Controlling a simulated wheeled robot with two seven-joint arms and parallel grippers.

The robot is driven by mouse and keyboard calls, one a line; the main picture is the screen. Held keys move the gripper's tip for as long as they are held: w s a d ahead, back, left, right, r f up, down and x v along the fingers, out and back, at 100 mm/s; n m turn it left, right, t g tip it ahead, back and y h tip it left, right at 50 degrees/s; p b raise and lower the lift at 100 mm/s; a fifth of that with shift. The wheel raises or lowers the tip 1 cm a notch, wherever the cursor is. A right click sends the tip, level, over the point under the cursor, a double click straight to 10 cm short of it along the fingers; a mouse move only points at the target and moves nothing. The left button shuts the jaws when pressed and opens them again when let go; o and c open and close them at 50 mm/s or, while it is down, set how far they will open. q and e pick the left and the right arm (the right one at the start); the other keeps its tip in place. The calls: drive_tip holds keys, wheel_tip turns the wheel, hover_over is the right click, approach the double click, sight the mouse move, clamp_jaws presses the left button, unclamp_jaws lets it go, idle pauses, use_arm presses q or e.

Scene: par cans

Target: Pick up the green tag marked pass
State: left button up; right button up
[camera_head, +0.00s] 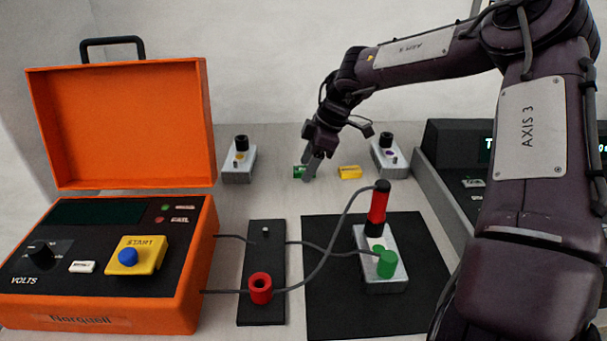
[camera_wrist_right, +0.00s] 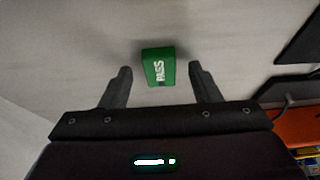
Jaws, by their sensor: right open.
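The green tag (camera_head: 299,172) lies on the table toward the back, left of a yellow tag (camera_head: 349,172). In the right wrist view the green tag (camera_wrist_right: 158,66) shows white lettering that reads PASS. My right gripper (camera_head: 309,174) is at the green tag and hides part of it in the head view. In the wrist view the right gripper (camera_wrist_right: 158,84) is open, with one finger on each side of the tag's near end. There is a gap between the tag and each finger. My left gripper is not in view.
An orange tester case (camera_head: 205,262) with its lid up stands at left. Grey boxes (camera_head: 239,176) (camera_head: 389,172) stand at the back. A wired grey unit (camera_head: 384,287) sits on a black mat (camera_head: 325,318), beside a black strip (camera_head: 261,312). A dark console (camera_head: 428,192) is at right.

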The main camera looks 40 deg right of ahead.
drive_tip(key=shift+c, duration=0.3)
drive_tip(key=c, duration=1)
